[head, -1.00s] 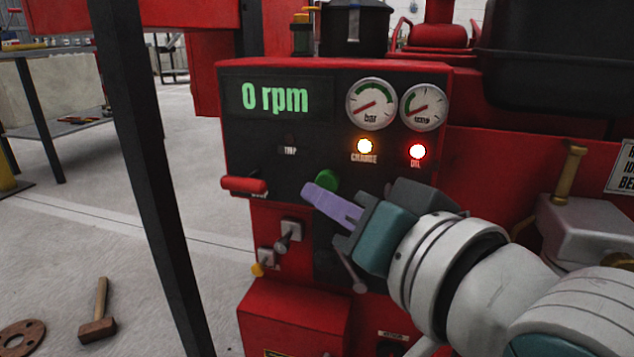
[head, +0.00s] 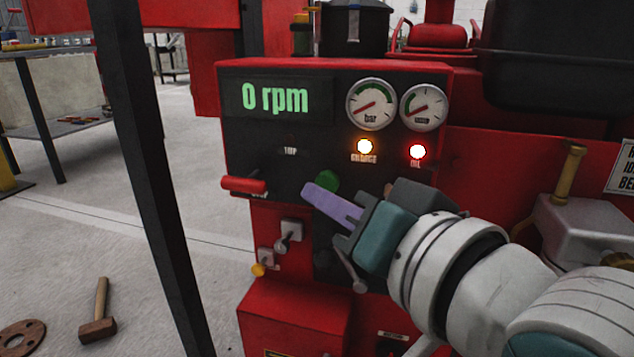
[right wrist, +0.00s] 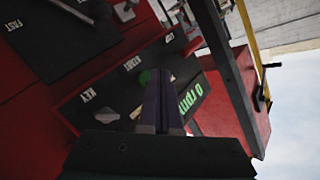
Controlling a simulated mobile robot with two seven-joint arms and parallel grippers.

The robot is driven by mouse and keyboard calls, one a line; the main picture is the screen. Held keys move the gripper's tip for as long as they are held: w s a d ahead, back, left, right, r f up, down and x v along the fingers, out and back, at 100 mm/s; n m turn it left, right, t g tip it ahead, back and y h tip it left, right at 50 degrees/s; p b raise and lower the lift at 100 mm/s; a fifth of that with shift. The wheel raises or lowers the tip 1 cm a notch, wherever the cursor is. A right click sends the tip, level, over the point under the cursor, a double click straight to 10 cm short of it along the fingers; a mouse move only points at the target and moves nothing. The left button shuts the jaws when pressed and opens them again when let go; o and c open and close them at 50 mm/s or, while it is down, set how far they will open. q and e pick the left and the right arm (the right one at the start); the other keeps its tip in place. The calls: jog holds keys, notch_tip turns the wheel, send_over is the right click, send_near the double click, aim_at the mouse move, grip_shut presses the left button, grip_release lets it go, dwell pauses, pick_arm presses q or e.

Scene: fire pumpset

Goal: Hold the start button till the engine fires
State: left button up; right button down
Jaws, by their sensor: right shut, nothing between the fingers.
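The green start button (head: 327,180) is on the lower part of the black control panel (head: 240,150), partly hidden behind my right gripper (head: 318,194). My right gripper is shut and empty, its purple fingers pointing at the panel just beside the button in the head view. In the right wrist view the shut fingers (right wrist: 168,82) lie close to the green button (right wrist: 144,77), under the START label. I cannot tell whether they touch it. The display (head: 275,97) reads 0 rpm. The charge lamp (head: 365,146) glows amber and the oil lamp (head: 417,152) glows red. My left gripper is not in view.
A red lever (head: 244,185) sticks out left of the button. Two gauges (head: 371,104) (head: 423,107) sit at the panel's upper right. A dark post (head: 155,170) stands left of the panel. A mallet (head: 99,315) lies on the floor.

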jog(key=shift+w+d, duration=0.1)
jog(key=shift+w, duration=0.3)
jog(key=shift+w+d, duration=0.15)
jog(key=shift+w, duration=0.25)
dwell(3.2)
jog(key=shift+s+p, duration=0.1)
jog(key=shift+p, duration=0.2)
jog(key=shift+s+a+p, duration=0.25)
jog(key=shift+s+p, duration=0.35)
jog(key=shift+s, duration=0.1)
jog(key=shift+r, duration=0.1)
